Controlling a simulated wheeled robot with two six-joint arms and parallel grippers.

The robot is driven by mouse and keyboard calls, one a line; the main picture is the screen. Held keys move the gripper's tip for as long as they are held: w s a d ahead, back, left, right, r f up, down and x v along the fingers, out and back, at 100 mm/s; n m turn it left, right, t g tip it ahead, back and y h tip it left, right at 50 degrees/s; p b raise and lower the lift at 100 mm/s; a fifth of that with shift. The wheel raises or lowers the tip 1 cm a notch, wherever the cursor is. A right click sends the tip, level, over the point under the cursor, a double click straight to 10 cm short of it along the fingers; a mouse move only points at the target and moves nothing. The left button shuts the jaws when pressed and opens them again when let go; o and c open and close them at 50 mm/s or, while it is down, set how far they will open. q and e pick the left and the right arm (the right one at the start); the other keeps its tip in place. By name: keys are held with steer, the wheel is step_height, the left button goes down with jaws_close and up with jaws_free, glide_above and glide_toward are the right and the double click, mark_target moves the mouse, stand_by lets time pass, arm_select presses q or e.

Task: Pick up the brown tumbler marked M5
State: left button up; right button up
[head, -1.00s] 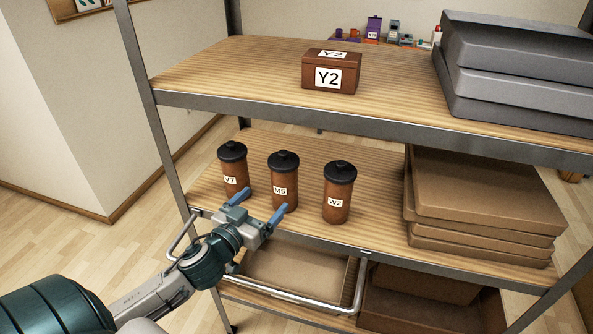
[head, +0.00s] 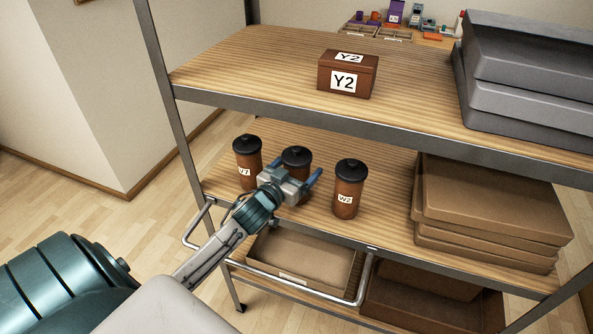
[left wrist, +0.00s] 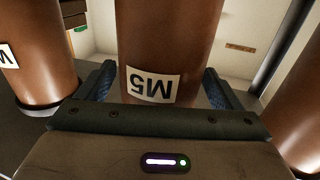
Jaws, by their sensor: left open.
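The brown tumbler marked M5 (head: 297,156) has a black lid and stands upright in the middle of three similar tumblers on the middle shelf. My left gripper (head: 297,178) is open in front of it and hides its lower part and label in the head view. In the left wrist view the M5 tumbler (left wrist: 166,50) shows upside down, with its label between the two blue-padded fingers of the gripper (left wrist: 160,92). The fingers are on either side of it, with narrow gaps. My right gripper is not in view.
Tumbler V7 (head: 248,160) stands close on the left and tumbler W2 (head: 348,190) on the right. Brown boxes (head: 490,205) are stacked further right. The upper shelf (head: 240,65) overhangs, carrying box Y2 (head: 347,75) and grey trays (head: 530,65). A metal rail (head: 300,290) runs below the shelf front.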

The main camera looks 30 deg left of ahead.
arm_select(q)
steer(key=shift+w+f, duration=0.1)
steer(key=shift+w, duration=0.5)
steer(key=c, duration=1.2)
